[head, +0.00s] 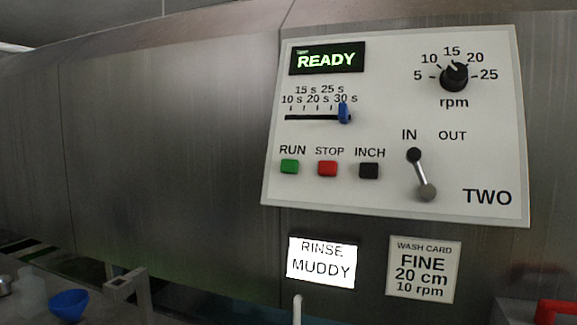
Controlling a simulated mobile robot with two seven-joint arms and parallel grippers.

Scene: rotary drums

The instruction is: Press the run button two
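The green run button (289,167) sits under the RUN label on the pale control panel (240,190) marked TWO. The red stop button (327,169) and the black inch button (369,171) are to its right. The display (327,58) above reads READY in green. Nothing touches or covers the run button. Neither of my grippers shows in the head view.
The blue slider (343,113) is near 30 s. The rpm knob (454,77) points near 15. The lever (421,175) leans toward IN. Below are a lit RINSE MUDDY sign (321,262) and a wash card (423,270). A blue bowl (68,305) is lower left.

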